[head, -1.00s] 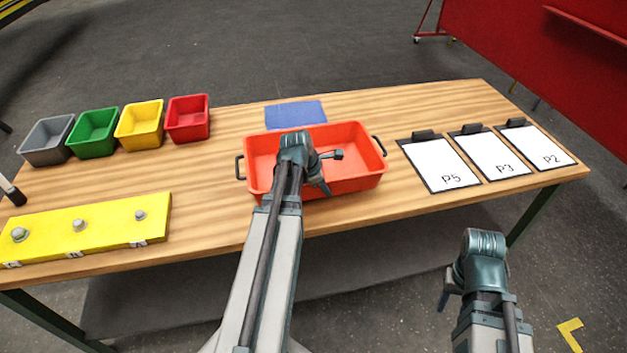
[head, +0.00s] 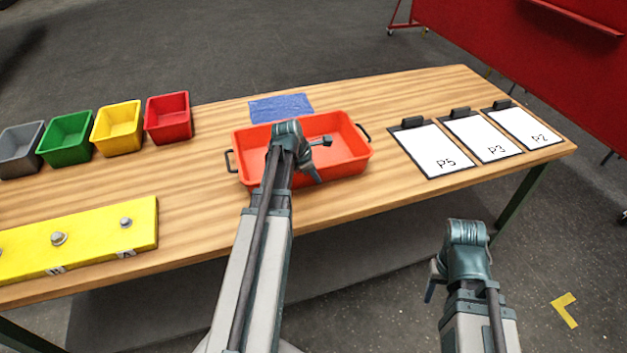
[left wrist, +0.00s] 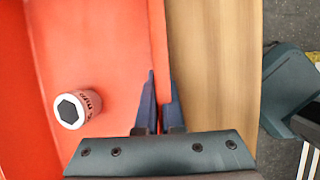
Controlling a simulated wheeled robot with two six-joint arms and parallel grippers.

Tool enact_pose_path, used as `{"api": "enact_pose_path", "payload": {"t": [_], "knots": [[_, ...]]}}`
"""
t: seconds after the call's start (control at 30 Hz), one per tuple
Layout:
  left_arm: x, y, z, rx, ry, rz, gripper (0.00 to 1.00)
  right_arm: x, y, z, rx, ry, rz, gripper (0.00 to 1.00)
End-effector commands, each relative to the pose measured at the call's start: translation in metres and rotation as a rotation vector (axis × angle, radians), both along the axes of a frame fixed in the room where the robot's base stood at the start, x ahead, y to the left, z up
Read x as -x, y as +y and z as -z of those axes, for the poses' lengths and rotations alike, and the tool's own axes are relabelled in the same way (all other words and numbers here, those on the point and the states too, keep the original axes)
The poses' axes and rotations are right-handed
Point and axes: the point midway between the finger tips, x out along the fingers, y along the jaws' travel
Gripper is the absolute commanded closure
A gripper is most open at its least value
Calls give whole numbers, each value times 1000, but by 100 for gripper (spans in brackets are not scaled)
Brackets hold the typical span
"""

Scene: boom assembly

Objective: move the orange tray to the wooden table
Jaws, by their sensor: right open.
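The orange tray (head: 350,150) sits on a wood-topped table (head: 330,205), with a black handle at each end. My left gripper (head: 308,170) is over the tray's near side. In the left wrist view its two fingers (left wrist: 161,105) stand on either side of the tray's wall (left wrist: 158,40), close against it, with the tray floor to the left and wood to the right. A small cylinder with a dark hexagon on its end (left wrist: 76,108) is inside the tray. My right gripper (head: 433,282) is open and empty, in front of the table.
Grey, green, yellow and red bins (head: 168,118) stand at the back left. A yellow block with bolts (head: 90,238) lies at the front left. A blue mat (head: 281,107) is behind the tray; clipboards (head: 440,150) lie to its right. A red panel (head: 540,55) stands beyond.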

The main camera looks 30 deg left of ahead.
Motion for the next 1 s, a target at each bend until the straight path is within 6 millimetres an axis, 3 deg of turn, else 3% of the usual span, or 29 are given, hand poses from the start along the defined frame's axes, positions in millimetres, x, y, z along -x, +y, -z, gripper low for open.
{"api": "enact_pose_path", "payload": {"t": [0.3, 0.5, 1.0], "knots": [[0, 0, 2, -1, -2, 0, 100, 0, 0, 2, 0, 0, 0, 50], [0, 0, 1, 1, 0, 1, 65, 0, 0, 1, 0, 0, 0, 50], [2, 1, -8, 1, -1, 0, 65, 0, 0, -8, 0, 0, 0, 50]]}}
